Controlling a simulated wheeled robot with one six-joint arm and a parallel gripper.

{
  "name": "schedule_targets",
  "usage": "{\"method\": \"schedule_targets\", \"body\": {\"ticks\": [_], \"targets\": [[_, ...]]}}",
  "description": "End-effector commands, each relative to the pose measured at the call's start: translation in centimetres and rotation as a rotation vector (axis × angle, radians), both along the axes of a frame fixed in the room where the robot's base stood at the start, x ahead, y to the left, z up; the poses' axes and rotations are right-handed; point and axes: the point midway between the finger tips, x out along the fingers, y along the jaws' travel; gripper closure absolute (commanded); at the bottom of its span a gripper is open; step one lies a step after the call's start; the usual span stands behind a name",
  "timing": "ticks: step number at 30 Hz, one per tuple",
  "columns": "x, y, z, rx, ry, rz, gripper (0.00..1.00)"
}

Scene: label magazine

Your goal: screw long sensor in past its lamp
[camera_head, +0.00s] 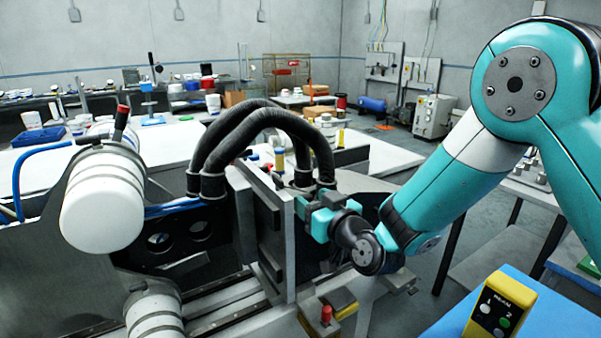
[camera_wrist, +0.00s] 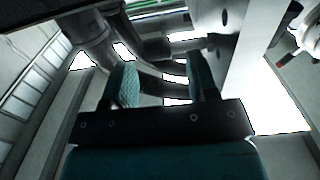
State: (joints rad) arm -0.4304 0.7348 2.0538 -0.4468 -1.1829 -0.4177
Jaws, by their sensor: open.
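My gripper (camera_head: 318,217) is beside the upright grey plate (camera_head: 290,240) of the machine, right of the thick black hoses (camera_head: 262,128). In the wrist view its two teal pads stand apart (camera_wrist: 163,84), with nothing clearly held between them. Dark curved parts and a grey plate edge (camera_wrist: 228,60) lie beyond the pads. I cannot pick out the long sensor or its lamp for certain; the gripper and plate hide part of that area. A yellow box (camera_head: 498,312) with a white and a green round spot marked 1 and 2 stands on a blue surface at the lower right.
A red-capped part (camera_head: 326,315) and yellow-black blocks (camera_head: 342,303) sit low below the gripper. White rollers (camera_head: 103,200) are at the left. A white table (camera_head: 180,140) stands behind the machine. Grey floor shows at the right, beyond a dark-legged bench.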

Motion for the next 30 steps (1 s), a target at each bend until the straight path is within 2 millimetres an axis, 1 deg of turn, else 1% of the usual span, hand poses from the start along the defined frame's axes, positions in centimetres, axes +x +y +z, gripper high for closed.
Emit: {"method": "schedule_targets", "body": {"ticks": [1, 6, 9, 13, 20, 21, 23, 24, 27, 30], "targets": [[0.9, 0.7, 0.6, -0.001, 0.000, 0.002, 0.47], [3.1, 2.2, 0.3, -0.001, -0.001, 0.001, 0.47], [3.9, 2.6, 0.2, 0.000, -0.001, 0.000, 0.47], [4.4, 3.0, 0.0, 0.001, 0.001, 0.000, 0.47], [4.4, 3.0, 0.0, 0.001, 0.001, 0.000, 0.47], [4.4, 3.0, 0.0, 0.001, 0.001, 0.000, 0.51], [4.4, 3.0, 0.0, 0.000, 0.000, 0.000, 0.65], [4.4, 3.0, 0.0, 0.000, 0.000, 0.000, 0.74], [4.4, 3.0, 0.0, 0.001, 0.001, 0.000, 0.96], [4.4, 3.0, 0.0, -0.002, 0.002, 0.000, 0.96]]}}
